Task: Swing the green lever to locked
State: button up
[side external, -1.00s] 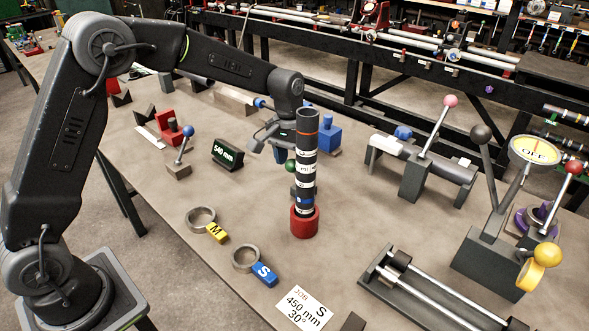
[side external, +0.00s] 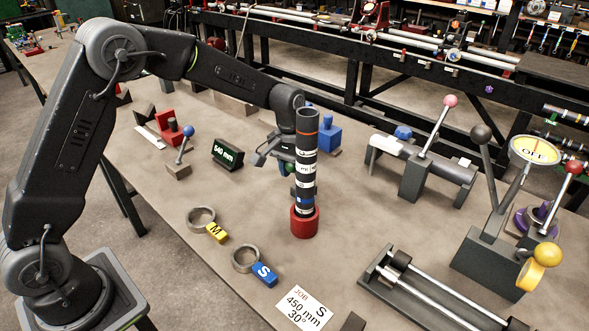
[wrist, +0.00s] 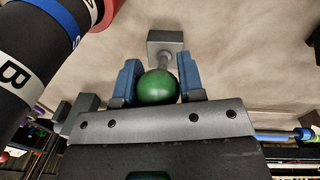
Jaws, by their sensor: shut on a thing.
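The green lever's round knob (wrist: 157,87) sits between the two blue fingers of my gripper (wrist: 159,78) in the wrist view. My gripper is shut on the knob. The lever's short grey stem (wrist: 164,62) runs from the knob to a grey block (wrist: 165,44) beyond it. In the side view my gripper (side external: 284,166) is low over the table, just left of and partly behind the tall black shaft. The shaft and the fingers hide most of the lever there, so its angle is hard to tell.
The banded black shaft (side external: 307,150) stands upright in a red collar (side external: 304,222), close beside my gripper. A blue-knobbed lever (side external: 183,152) and a 540 mm display (side external: 228,154) stand to the left. Rings tagged M (side external: 201,218) and S (side external: 246,259) lie in front.

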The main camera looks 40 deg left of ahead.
grip_shut()
jog(key=shift+s+f, duration=0.4)
jog(key=shift+s, duration=0.3)
jog(key=shift+s+f, duration=0.1)
jog(key=shift+s, duration=0.05)
jog(key=o, duration=0.7)
grip_release()
jog(key=shift+o, duration=0.2)
